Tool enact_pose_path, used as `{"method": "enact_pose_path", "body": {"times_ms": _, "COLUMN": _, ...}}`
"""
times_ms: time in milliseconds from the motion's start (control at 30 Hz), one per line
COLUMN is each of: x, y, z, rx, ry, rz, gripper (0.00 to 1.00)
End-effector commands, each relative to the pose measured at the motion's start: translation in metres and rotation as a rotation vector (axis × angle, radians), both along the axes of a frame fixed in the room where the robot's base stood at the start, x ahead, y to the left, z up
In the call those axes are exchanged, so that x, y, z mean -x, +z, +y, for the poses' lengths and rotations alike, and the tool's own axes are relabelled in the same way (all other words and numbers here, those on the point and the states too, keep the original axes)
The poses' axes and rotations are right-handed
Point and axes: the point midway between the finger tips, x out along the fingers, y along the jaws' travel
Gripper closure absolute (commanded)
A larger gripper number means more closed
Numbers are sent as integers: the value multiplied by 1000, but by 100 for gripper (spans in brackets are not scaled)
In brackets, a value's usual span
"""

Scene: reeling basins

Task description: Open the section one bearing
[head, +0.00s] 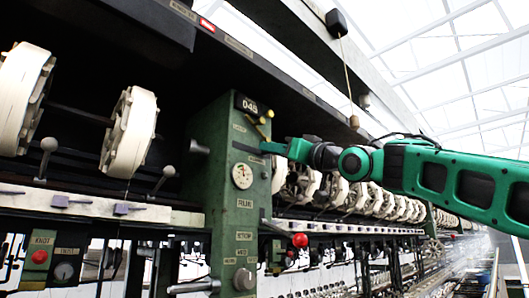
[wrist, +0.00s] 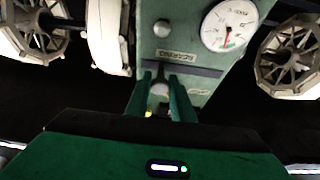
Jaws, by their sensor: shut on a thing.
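The green column (head: 225,195) with the 048 plate stands in the middle of the head view. In the wrist view, its face (wrist: 200,82) carries a label reading BEARING (wrist: 177,55). My gripper (head: 268,148) is at the upper part of this column, reaching in from the right.
A dial gauge (head: 242,176) sits on the column, with a red knob (head: 300,240) to its lower right. White reels (head: 129,130) flank the column on both sides. A cord with a wooden handle (head: 353,121) hangs above my arm. A dark overhead beam runs along the top.

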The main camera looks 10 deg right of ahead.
Motion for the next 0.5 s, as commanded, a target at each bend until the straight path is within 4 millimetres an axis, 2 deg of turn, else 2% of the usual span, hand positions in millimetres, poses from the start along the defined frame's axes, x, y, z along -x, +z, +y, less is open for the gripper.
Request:
{"method": "enact_pose_path", "body": {"times_ms": 133, "x": -12, "y": 0, "z": -15, "rx": 1, "ry": -1, "rz": -1, "gripper": 100}}
{"method": "enact_pose_path", "body": {"times_ms": 467, "x": -12, "y": 0, "z": -17, "rx": 2, "ry": 2, "rz": -1, "gripper": 100}}
{"method": "enact_pose_path", "body": {"times_ms": 500, "x": -12, "y": 0, "z": -17, "rx": 2, "ry": 2, "rz": -1, "gripper": 74}}
